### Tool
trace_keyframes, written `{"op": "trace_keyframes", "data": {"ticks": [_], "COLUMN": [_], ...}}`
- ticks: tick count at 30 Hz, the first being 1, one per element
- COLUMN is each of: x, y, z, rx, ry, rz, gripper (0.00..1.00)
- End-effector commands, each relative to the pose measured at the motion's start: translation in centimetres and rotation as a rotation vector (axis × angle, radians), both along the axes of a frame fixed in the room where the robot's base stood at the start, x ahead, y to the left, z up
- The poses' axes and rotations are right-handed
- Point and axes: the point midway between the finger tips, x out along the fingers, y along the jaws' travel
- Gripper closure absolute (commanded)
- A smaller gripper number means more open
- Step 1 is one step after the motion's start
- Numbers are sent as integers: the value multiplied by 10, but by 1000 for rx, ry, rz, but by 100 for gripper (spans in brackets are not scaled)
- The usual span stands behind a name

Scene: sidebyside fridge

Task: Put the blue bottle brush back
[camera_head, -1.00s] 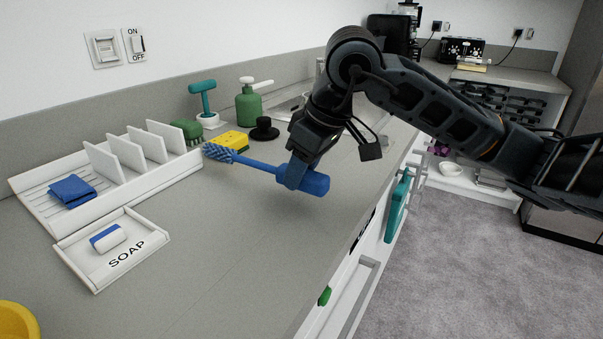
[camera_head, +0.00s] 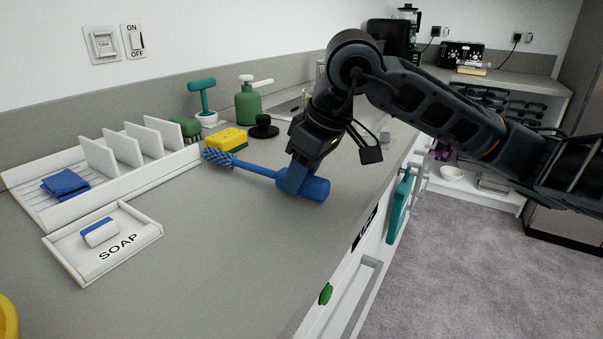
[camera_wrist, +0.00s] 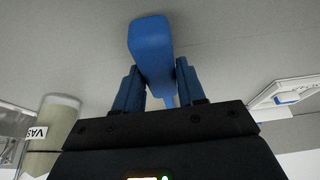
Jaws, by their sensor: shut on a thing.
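The blue bottle brush (camera_head: 262,172) is held across the grey counter in the head view, bristles to the left and thick handle end to the right. My gripper (camera_head: 293,180) is shut on its handle. In the wrist view the handle (camera_wrist: 151,48) sits between the two blue fingers of my gripper (camera_wrist: 160,85), and the bristles are hidden. The bristle head is close in front of the yellow sponge (camera_head: 227,139); I cannot tell if they touch. A white divided rack (camera_head: 110,180) stands at the left, with a folded blue cloth (camera_head: 65,184) in it and a green brush (camera_head: 187,128) at its far end.
A white soap tray (camera_head: 130,258) with a soap bar (camera_head: 100,232) lies at the front left. A black round item (camera_head: 264,127), a green dispenser (camera_head: 248,103) and a teal-handled tool (camera_head: 203,98) stand behind the brush. The counter's middle is clear; its front edge is at right.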

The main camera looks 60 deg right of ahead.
Motion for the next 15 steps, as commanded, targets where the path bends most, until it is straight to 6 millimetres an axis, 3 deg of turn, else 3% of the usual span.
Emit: {"op": "trace_keyframes", "data": {"ticks": [15], "x": [0], "y": [0], "z": [-6], "rx": [0], "ry": [0], "rz": [0], "gripper": [100]}}
